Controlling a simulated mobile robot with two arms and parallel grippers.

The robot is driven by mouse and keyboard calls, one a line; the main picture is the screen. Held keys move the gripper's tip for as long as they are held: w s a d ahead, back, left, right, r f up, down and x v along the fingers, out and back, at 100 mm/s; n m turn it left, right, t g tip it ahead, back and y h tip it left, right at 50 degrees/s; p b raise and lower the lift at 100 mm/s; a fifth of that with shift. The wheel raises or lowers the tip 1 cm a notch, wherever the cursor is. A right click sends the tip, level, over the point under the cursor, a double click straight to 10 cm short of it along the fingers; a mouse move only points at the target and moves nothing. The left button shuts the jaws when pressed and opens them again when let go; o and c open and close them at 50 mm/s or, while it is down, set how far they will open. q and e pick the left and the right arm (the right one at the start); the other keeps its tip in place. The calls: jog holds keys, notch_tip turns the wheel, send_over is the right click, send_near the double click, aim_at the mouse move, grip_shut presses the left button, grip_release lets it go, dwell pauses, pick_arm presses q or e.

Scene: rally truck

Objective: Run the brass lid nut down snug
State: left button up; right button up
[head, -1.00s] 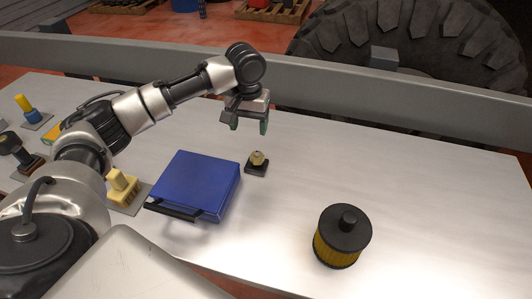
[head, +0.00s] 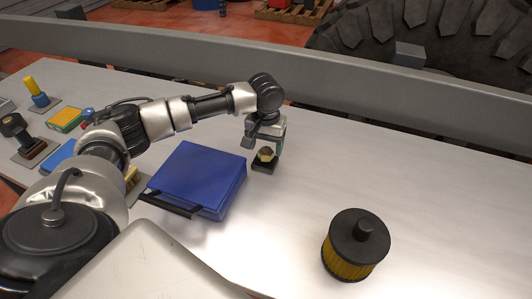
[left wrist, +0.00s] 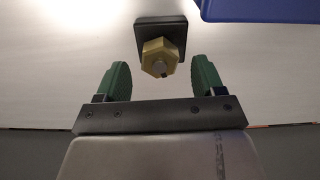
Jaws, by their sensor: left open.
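The brass lid nut (head: 265,154) sits on a small black square base (head: 263,165) on the metal bench, just right of a blue case. In the left wrist view the hexagonal nut (left wrist: 158,57) shows with a grey stud end in its middle, ahead of the fingertips and between their lines. My left gripper (head: 262,148) is open, pointing down right at the nut. Its two green-padded fingers (left wrist: 161,80) stand apart on either side, with no clear contact visible. My right gripper is not in view.
The blue case (head: 200,175) with a black handle lies close left of the nut. A black-topped yellow filter (head: 355,245) stands at the front right. Brushes and small blocks (head: 65,119) lie at the left.

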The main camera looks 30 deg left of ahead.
aim_at(266, 151)
pick_arm(q)
jog(key=shift+f, duration=1.65)
jog(key=c, duration=0.9)
